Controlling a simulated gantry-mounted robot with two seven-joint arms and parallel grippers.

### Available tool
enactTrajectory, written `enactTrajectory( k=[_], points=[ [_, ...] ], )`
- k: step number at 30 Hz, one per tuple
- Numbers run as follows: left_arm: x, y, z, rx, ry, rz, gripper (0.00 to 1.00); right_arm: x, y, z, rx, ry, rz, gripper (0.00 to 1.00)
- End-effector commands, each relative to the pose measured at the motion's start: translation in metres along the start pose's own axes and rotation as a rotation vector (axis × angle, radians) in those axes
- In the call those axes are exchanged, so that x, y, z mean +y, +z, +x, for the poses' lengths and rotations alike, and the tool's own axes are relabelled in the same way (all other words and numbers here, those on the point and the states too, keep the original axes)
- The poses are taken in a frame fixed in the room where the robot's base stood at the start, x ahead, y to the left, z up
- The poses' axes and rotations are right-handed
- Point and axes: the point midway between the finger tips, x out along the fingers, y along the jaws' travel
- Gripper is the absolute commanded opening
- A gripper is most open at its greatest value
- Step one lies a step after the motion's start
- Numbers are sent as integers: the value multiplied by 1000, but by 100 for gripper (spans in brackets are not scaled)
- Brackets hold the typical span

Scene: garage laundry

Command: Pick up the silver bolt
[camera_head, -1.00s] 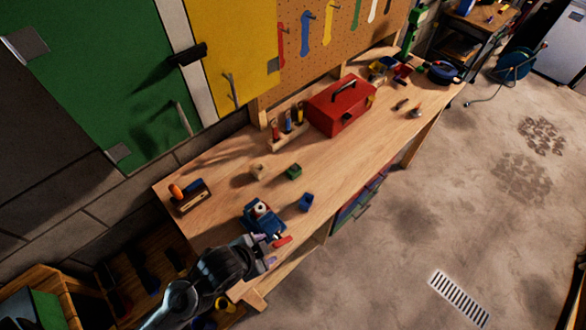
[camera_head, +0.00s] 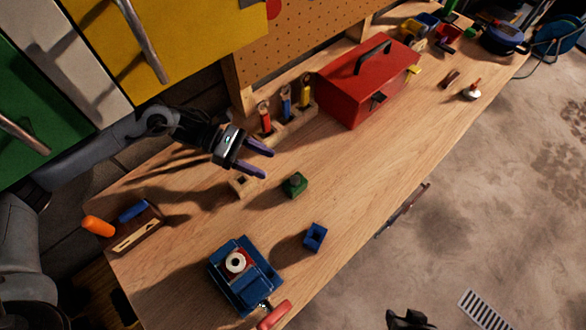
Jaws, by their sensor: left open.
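I cannot make out a silver bolt for certain. A small grey piece (camera_head: 295,180) sits on top of a green block (camera_head: 296,191) in the middle of the wooden workbench; it is too small to tell whether it is a bolt. My left gripper (camera_head: 262,163) is open and empty, with its purple fingertips above the bench.
A blue vise (camera_head: 262,277) holding a white ring stands at the bench's near end. A small blue box (camera_head: 315,237) is right of it. The bench's right front is clear.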

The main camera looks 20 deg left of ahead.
Motion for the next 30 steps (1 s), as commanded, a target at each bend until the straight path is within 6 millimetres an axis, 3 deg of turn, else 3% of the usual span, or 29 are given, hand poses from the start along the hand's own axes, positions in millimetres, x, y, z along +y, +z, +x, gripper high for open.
enactTrajectory(
  k=[5,12,22,30],
  points=[
    [0,-5,-4,-9,-24,59,57,0,3,7,-2,0,0,40],
    [-1,-3,27,-12,-25,63,57,0,4,2,-5,2,-2,40],
    [-3,-2,48,-11,-24,62,57,2,3,-1,-6,7,-8,40],
    [-7,-1,82,-12,-24,61,57,2,0,-8,-4,5,-6,40]
  ],
)
